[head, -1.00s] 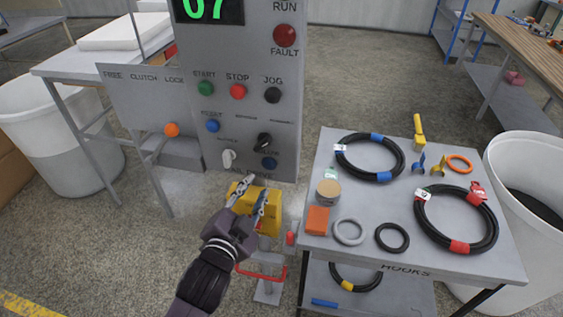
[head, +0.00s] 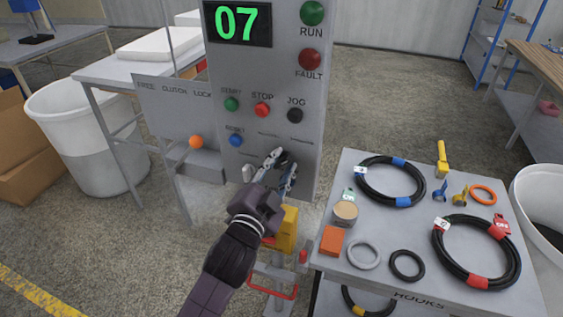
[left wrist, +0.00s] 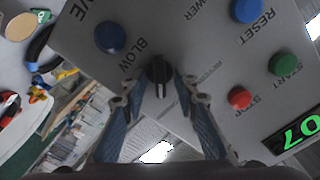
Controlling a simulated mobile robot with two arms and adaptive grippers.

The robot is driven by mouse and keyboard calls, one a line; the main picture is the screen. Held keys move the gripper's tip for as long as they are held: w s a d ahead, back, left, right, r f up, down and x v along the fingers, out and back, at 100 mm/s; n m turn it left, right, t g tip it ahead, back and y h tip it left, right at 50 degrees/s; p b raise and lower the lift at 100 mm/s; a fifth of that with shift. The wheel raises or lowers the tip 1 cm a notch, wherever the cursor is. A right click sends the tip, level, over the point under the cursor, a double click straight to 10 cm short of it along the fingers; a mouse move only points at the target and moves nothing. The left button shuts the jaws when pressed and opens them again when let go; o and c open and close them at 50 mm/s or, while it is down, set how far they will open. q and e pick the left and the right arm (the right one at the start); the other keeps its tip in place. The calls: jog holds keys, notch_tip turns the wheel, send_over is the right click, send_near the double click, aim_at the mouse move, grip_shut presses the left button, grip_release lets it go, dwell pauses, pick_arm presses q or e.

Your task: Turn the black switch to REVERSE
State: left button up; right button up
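The black switch (head: 283,157) is a round knob with a raised grip bar on the grey control panel (head: 305,170). In the head view my left gripper partly covers it. In the left wrist view the black switch (left wrist: 158,72) shows between the two fingertips. My left gripper (head: 279,164) is open, with one finger on each side of the switch; small gaps seem to show beside the knob. It also shows in the left wrist view (left wrist: 159,88). My right gripper is not in view.
A white switch (head: 247,173) sits left of the black one. The blue BLOW button (left wrist: 110,37) is close to a finger. Red STOP (head: 262,109) and black JOG (head: 295,115) buttons are above. A grey table (head: 318,250) with hoses stands right.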

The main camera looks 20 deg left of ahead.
pick_arm(q)
jog(key=shift+c, duration=0.5)
grip_shut()
jog(key=n, duration=0.2)
jog(key=n+p, duration=0.2)
jog(key=n, duration=0.1)
jog(key=shift+a+r+n, duration=0.1)
jog(key=shift+r+n, duration=0.15)
jog(key=shift+n, duration=0.05)
jog(key=shift+n+p, duration=0.8)
jog(key=shift+n, duration=0.7)
